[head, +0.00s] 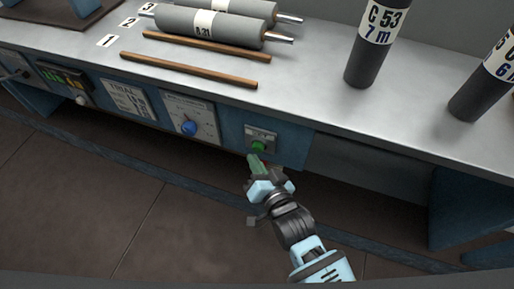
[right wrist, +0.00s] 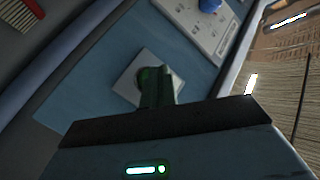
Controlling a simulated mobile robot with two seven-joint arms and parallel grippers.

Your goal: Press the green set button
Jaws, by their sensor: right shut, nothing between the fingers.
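The green set button (head: 258,146) sits on a small grey plate (head: 261,133) on the blue front panel of the bench. My right gripper (head: 255,160) is shut and empty, with its greenish fingertips just below and in front of the button. In the right wrist view the fingers (right wrist: 157,88) point at the plate (right wrist: 131,84) and cover much of the button (right wrist: 147,74). I cannot tell whether the fingertips touch it. My left gripper is not in view.
A blue knob (head: 189,128) is on the panel left of the button, beside a printed label (head: 127,97). On the bench top (head: 310,95) lie grey rollers (head: 208,27) and wooden strips (head: 188,69). Dark labelled cylinders (head: 366,62) stand at the right. The floor (head: 100,200) in front is clear.

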